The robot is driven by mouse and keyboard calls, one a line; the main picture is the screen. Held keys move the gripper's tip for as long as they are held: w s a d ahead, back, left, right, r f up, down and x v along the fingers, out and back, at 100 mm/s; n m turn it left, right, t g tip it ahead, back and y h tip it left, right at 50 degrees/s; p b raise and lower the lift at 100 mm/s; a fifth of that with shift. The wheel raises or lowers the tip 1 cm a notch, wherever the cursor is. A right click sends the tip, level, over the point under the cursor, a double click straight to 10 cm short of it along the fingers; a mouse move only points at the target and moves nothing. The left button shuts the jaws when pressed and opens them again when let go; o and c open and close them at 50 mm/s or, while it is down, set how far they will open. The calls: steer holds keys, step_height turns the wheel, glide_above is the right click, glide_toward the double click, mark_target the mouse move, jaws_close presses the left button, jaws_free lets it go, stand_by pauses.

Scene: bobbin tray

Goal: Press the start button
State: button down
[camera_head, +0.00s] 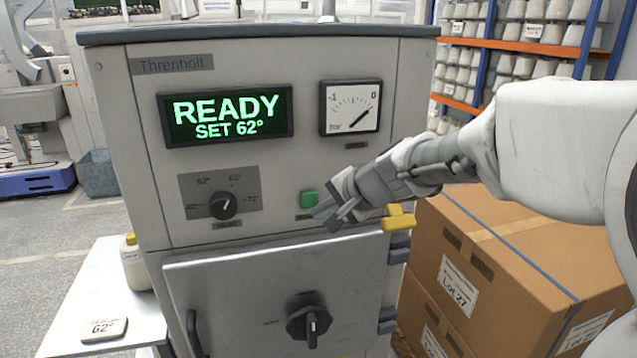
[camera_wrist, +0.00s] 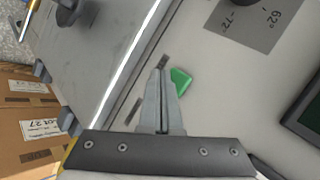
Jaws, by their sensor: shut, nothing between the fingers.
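The green start button (camera_head: 309,199) is on the front panel of the grey machine (camera_head: 275,165), below the gauge. It also shows in the wrist view (camera_wrist: 181,80), just beside the fingertips. My gripper (camera_head: 327,212) is shut and empty, close to the button at its lower right in the head view. In the wrist view the closed fingers (camera_wrist: 160,76) lie next to the button and cover a little of its edge; whether they touch it I cannot tell. The display (camera_head: 227,115) reads "READY SET 62°".
A temperature dial (camera_head: 223,205) is left of the button, and a door with a black knob (camera_head: 309,325) is below. A yellow handle (camera_head: 398,218) sticks out at the panel's right edge. Cardboard boxes (camera_head: 500,265) stand right; a white side table (camera_head: 95,290) with a bottle stands left.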

mark_target(309, 208)
steer(key=shift+w+a, duration=0.25)
steer(key=shift+w, duration=0.5)
steer(key=shift+w, duration=0.1)
stand_by(1.5)
steer(key=shift+w+a, duration=0.1)
steer(key=shift+w, duration=0.2)
steer(key=shift+w+a, duration=0.1)
steer(key=shift+w, duration=0.35)
stand_by(0.6)
steer(key=shift+s, duration=0.1)
steer(key=shift+s+d+b, duration=0.25)
steer(key=shift+s+b, duration=0.15)
steer(key=shift+s, duration=0.3)
steer(key=shift+s+f, duration=0.1)
steer(key=shift+s+d+b, duration=0.25)
steer(key=shift+s+b, duration=0.05)
steer(key=shift+s, duration=0.5)
steer(key=shift+s+d+b, duration=0.2)
steer(key=shift+s+b, duration=0.15)
steer(key=shift+s, duration=0.4)
steer(key=shift+s+d+b, duration=0.25)
steer(key=shift+s+b, duration=0.05)
steer(key=shift+s, duration=0.5)
